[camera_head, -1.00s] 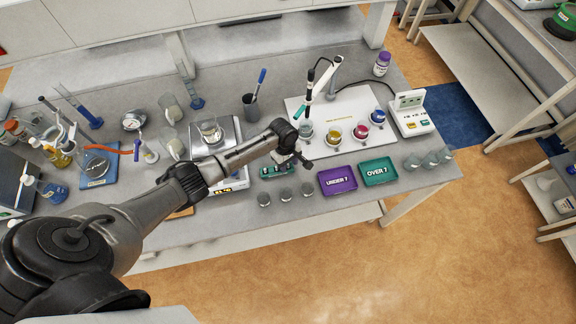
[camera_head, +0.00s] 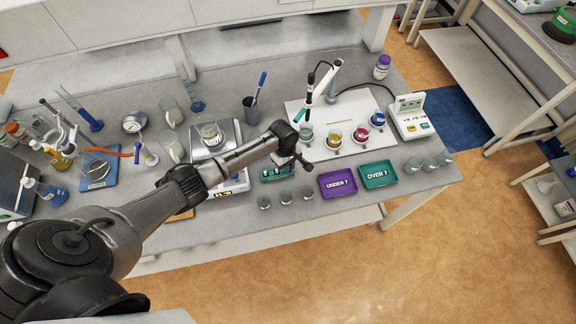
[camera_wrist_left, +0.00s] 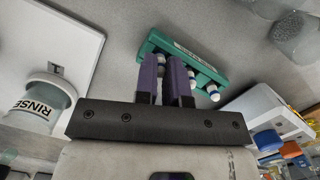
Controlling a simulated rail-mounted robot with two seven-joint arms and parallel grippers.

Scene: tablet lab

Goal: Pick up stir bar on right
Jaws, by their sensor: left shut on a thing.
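The green stir bar holder (camera_head: 264,179) stands on the bench just left of the bench's purple tray. In the left wrist view the green holder (camera_wrist_left: 212,64) shows several small white stir bars with blue marks; one stir bar (camera_wrist_left: 213,92) is at its right end. My left gripper (camera_head: 301,163) is just above the right side of the holder. In the left wrist view its purple fingers (camera_wrist_left: 165,75) are close together, shut on a stir bar (camera_wrist_left: 161,62), mostly hidden between them. I cannot tell whether that bar is clear of the holder. My right gripper is not in view.
The purple "UNDER 7" tray (camera_head: 328,191) and green "OVER 7" tray (camera_head: 391,181) lie to the right. Several small beakers stand in front of the holder. A balance (camera_head: 232,136) is behind my left arm. The RINSE beaker (camera_wrist_left: 40,105) shows in the wrist view.

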